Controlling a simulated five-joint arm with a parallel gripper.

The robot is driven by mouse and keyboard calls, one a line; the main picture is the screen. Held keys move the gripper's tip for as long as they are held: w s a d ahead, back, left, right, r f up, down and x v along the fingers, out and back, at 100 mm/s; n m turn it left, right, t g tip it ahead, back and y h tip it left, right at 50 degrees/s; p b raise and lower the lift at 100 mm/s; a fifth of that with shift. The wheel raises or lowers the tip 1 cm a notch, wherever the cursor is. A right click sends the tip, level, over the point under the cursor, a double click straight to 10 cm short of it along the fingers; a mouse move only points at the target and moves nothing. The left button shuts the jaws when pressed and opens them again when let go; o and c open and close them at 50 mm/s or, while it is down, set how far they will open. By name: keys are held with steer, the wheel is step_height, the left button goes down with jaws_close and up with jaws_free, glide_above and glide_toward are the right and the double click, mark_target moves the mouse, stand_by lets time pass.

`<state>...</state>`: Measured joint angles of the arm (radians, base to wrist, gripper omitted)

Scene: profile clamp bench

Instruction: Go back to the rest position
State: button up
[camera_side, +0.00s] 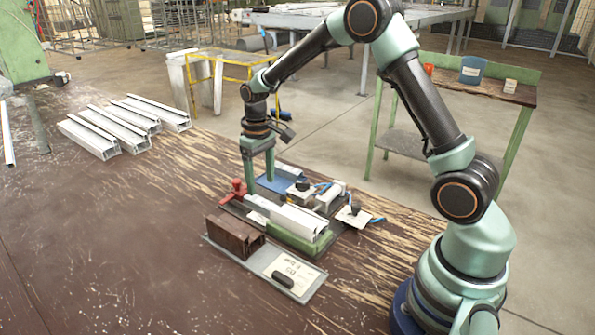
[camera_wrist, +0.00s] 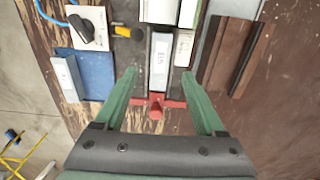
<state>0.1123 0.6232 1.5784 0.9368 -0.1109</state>
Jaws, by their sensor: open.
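My gripper (camera_side: 260,182) hangs fingers-down above the back left end of the clamp fixture in the side view. In the wrist view its green fingers (camera_wrist: 162,84) are wide apart with nothing held between them. A red T-shaped part (camera_wrist: 157,106) of the fixture lies below and between the fingers; it also shows in the side view (camera_side: 236,191). A white profile (camera_side: 299,222) lies in the fixture's green seat (camera_side: 300,241). Only the near end of this profile shows in the wrist view (camera_wrist: 160,10).
A grey tray (camera_side: 222,257) with brown profiles (camera_side: 234,235) lies in front of the fixture. A blue tray (camera_side: 270,185) lies behind it. A white switch box (camera_side: 353,216) stands at its right. Several white profiles (camera_side: 118,129) lie at left. The table's front left is clear.

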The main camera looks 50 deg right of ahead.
steer(key=s+a+r+t, duration=0.2)
steer(key=s+r, duration=0.2)
steer(key=r, duration=0.4)
steer(key=s+a+r+t, duration=0.1)
steer(key=s+r, duration=0.4)
steer(key=r, duration=0.3)
steer(key=s+a+t, duration=0.2)
steer(key=s, duration=0.7)
steer(key=shift+a+r+t, duration=0.15)
steer(key=shift+t, duration=0.15)
